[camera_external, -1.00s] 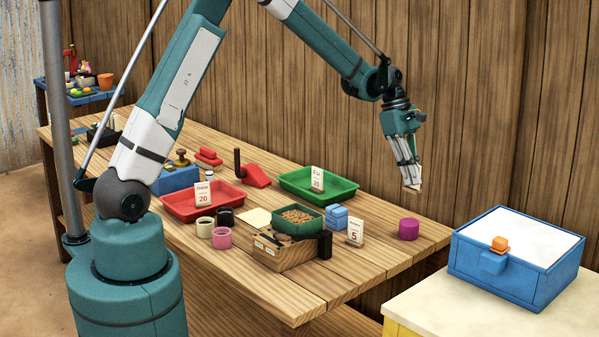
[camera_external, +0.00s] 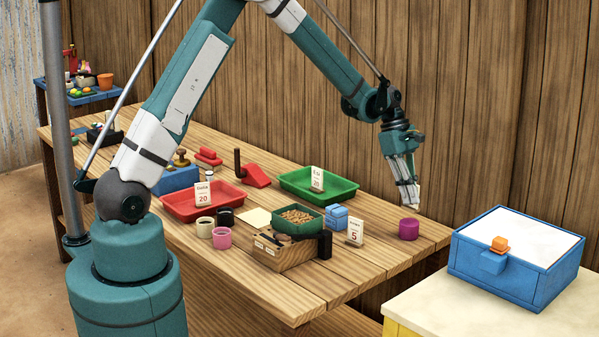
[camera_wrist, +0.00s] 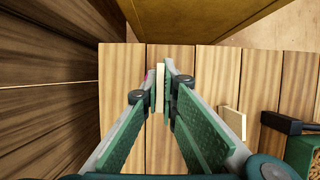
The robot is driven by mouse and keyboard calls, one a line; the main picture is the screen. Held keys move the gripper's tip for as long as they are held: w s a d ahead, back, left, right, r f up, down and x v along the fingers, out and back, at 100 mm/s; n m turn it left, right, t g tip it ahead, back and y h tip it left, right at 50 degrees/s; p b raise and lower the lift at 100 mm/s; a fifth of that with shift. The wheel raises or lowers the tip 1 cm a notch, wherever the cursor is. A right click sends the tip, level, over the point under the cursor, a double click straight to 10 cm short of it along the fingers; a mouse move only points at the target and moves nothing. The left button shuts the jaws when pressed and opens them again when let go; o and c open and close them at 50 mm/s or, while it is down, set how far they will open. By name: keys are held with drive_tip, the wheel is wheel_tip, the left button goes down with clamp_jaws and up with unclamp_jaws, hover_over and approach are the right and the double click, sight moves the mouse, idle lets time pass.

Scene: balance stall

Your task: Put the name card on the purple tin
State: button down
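My gripper (camera_external: 408,204) is above the right end of the wooden table, shut on a thin cream card. That card, which I take for the name card (camera_wrist: 160,88), stands edge-on between my fingers in the wrist view. In the external view only a pale bit of it shows at the fingertips. The purple tin (camera_external: 409,230) stands upright on the table just below my fingertips, with a small gap seen between them. In the wrist view only a small pink-purple patch of it (camera_wrist: 149,76) shows beside the left finger; the rest is hidden.
A price card marked 5 (camera_external: 355,233) stands left of the tin. A blue box with a white top (camera_external: 516,252) stands to the right. Bare planks surround the tin.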

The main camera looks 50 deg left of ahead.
sight(411, 207)
drive_tip(key=shift+f, duration=1.85)
drive_tip(key=shift+f+b, duration=0.25)
drive_tip(key=shift+b, duration=0.05)
drive_tip(key=c, duration=2.7)
unclamp_jaws()
drive_tip(key=shift+r, duration=0.1)
drive_tip(key=shift+o, duration=0.2)
drive_tip(key=shift+r, duration=0.15)
drive_tip(key=p+v, duration=0.1)
drive_tip(key=v, duration=1.1)
